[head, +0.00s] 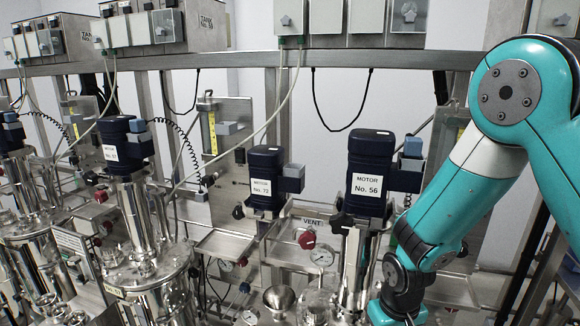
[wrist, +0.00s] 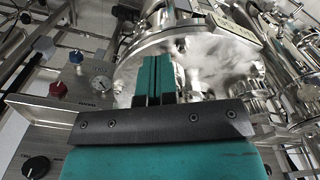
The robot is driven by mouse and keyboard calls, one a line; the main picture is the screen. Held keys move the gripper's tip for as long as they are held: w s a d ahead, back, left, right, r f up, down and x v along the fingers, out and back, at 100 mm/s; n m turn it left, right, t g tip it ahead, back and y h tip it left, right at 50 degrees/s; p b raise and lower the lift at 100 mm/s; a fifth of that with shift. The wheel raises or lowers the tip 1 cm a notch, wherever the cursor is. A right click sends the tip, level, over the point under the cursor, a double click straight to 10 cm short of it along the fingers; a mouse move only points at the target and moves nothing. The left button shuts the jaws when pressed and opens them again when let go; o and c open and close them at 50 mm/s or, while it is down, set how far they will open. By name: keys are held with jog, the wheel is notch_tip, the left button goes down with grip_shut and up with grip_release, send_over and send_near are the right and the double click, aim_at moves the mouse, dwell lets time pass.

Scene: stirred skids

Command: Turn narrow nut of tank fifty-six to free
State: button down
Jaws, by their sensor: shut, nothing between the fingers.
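The blue motor labelled No. 56 (head: 369,170) stands right of centre in the head view on a steel column (head: 355,262). The tank under it is cut off by the lower picture edge and partly covered by my arm. In the wrist view my gripper (wrist: 156,72) has its two teal fingers together, with nothing held. The fingers point at a shiny round steel vessel (wrist: 205,62) with a flanged rim; I cannot tell whether they touch it. I cannot make out the narrow nut in either view. My gripper itself is below the head view.
Motor No. 72 (head: 264,180) stands left of motor No. 56. A red knob (head: 306,240) and a gauge (head: 322,256) lie between them. In the wrist view, a panel on the left carries a gauge (wrist: 102,82) and a black knob (wrist: 36,167). Pipework crowds the right.

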jog(key=shift+s+a+f, duration=0.25)
jog(key=shift+a+f, duration=0.05)
jog(key=shift+f, duration=0.35)
jog(key=shift+s, duration=0.15)
notch_tip(320, 180, up, 6)
jog(key=p, duration=0.6)
jog(key=shift+d+r, duration=0.15)
